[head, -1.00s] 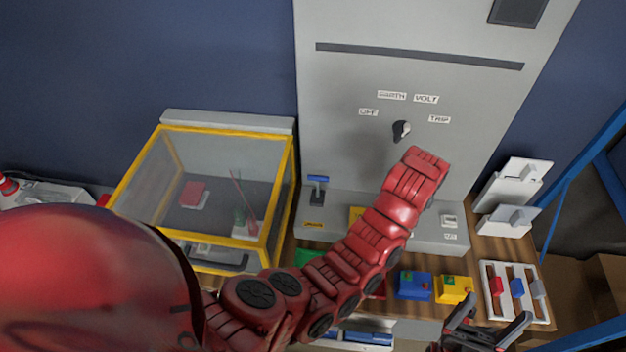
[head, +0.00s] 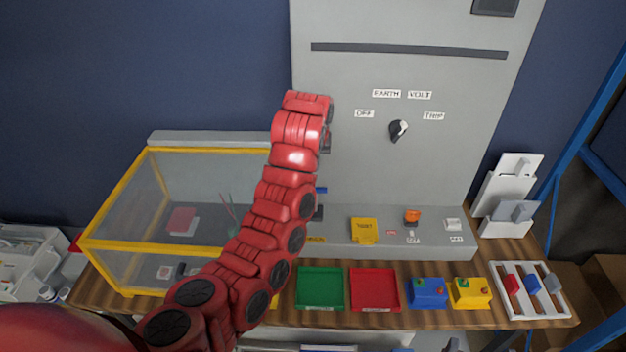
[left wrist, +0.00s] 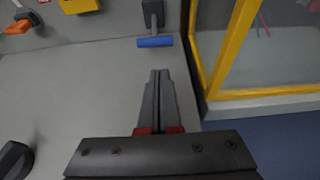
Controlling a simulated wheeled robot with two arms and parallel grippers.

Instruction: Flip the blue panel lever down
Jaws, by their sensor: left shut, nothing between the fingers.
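The blue panel lever (head: 321,190) has a blue crossbar on a dark stem, at the left of the panel's lower ledge. In the head view my left arm hides part of it. In the left wrist view its blue bar (left wrist: 154,41) is plain at top centre, the stem running up from it in the picture. The lever stands up. My left gripper (left wrist: 158,72) is shut and empty, its tips pointing at the bar with a small gap in the picture. In the head view its fingers are mostly hidden by the arm.
The yellow-framed clear box (head: 110,245) stands close left of the lever. A rotary knob (head: 398,130) is on the panel (head: 350,75). Green (head: 320,288) and red (head: 374,289) trays lie in front.

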